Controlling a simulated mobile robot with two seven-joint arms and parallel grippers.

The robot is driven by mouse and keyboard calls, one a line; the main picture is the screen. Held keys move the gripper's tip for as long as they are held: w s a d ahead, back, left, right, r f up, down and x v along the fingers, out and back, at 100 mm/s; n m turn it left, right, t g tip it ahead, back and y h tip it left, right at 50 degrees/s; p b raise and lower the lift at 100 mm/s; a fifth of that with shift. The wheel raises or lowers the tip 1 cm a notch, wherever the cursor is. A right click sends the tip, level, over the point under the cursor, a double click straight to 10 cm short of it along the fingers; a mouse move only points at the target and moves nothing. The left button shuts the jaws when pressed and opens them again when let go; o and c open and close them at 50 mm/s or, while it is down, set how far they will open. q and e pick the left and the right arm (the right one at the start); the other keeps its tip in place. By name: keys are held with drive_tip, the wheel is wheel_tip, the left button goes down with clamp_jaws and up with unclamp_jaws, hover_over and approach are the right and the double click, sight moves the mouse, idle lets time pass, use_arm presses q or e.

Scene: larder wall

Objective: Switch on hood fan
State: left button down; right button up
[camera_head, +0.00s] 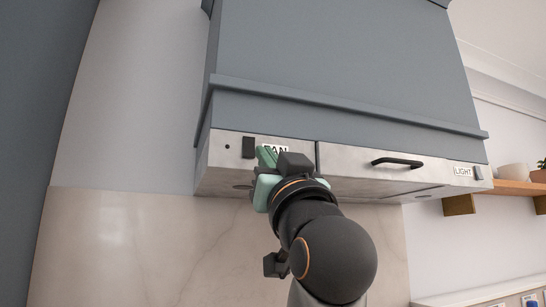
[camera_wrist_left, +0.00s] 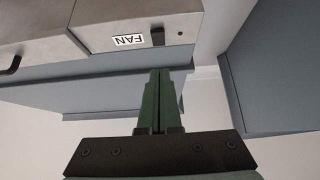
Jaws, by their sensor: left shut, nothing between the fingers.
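The range hood (camera_head: 330,60) is grey-blue with a metal front strip along its lower edge. A dark fan switch (camera_head: 248,147) sits on the strip's left part, beside a FAN label (camera_head: 277,149) that my gripper partly covers. In the left wrist view the switch (camera_wrist_left: 158,37) and label (camera_wrist_left: 129,41) appear upside down. My left gripper (camera_head: 263,157) is shut and empty, its green fingertips just right of and slightly below the switch in the head view. In the left wrist view the closed fingers (camera_wrist_left: 160,75) point toward the switch; whether they touch the panel cannot be told. My right gripper is not in view.
A dark bar handle (camera_head: 397,162) sticks out of the strip's middle. A LIGHT label (camera_head: 463,171) and small switch (camera_head: 478,173) are at its right end. A wooden shelf (camera_head: 510,188) with a bowl (camera_head: 513,172) is at the right. A tall grey-blue panel (camera_head: 40,100) stands left.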

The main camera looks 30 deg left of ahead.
sight(249, 154)
use_arm(q)
drive_tip(key=w+a, duration=0.1)
drive_tip(key=w+a+r+p, duration=0.1)
drive_tip(key=w+a, duration=0.1)
drive_tip(key=w+a+r, duration=0.1)
drive_tip(key=a, duration=0.1)
drive_tip(key=shift+w+r+p, duration=0.15)
drive_tip(key=shift+p, duration=0.25)
drive_tip(key=shift+w+a, duration=0.25)
drive_tip(key=shift+a, duration=0.05)
drive_tip(key=shift+w+a+f, duration=0.3)
drive_tip(key=shift+f, duration=0.05)
drive_tip(key=shift+r, duration=0.1)
drive_tip(key=shift+s, duration=0.1)
